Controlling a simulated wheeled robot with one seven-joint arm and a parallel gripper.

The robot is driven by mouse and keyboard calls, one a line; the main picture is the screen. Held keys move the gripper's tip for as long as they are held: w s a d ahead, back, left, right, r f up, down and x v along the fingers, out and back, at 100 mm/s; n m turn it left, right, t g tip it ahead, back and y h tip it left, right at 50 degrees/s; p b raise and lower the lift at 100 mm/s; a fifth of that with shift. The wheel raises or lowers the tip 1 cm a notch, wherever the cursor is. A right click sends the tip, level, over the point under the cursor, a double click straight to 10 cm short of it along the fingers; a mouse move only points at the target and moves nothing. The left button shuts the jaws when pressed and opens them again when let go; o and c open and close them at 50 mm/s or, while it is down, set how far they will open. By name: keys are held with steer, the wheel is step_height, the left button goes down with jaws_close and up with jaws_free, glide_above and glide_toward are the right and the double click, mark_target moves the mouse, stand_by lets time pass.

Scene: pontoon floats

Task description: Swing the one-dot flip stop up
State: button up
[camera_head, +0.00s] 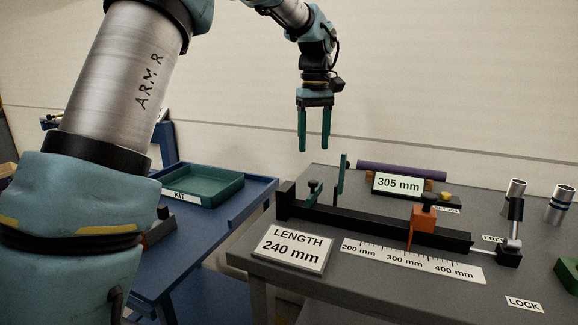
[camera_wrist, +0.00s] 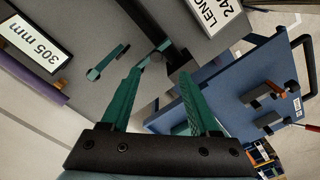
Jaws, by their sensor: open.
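My gripper (camera_head: 314,148) hangs fingers-down above the bench, over the left end of the black rail (camera_head: 372,222). Its two green fingers are apart and empty; they also show in the wrist view (camera_wrist: 160,75). A tall thin green flip stop (camera_head: 341,176) stands upright behind the rail, below and right of the fingertips. A shorter dark green piece (camera_head: 313,192) stands to its left, by the rail's left end. In the wrist view a green bar (camera_wrist: 106,62) shows left of the fingers, touching neither. No dot marks can be made out on these parts.
An orange block (camera_head: 422,228) sits on the rail by the scale (camera_head: 410,262). A sign reads LENGTH 240 mm (camera_head: 292,248); a display reads 305 mm (camera_head: 398,185). A purple roll (camera_head: 375,168) lies behind. Metal cylinders (camera_head: 515,190) stand right. A green KIT tray (camera_head: 207,184) is left.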

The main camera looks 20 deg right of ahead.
mark_target(313, 181)
steer(key=f, duration=0.3)
steer(key=f+p, duration=0.1)
steer(key=f, duration=0.3)
steer(key=w+f, duration=0.1)
steer(key=f, duration=0.2)
steer(key=shift+d+f+p, duration=0.2)
steer(key=shift+d+p, duration=0.15)
jaws_close()
stand_by(1.1)
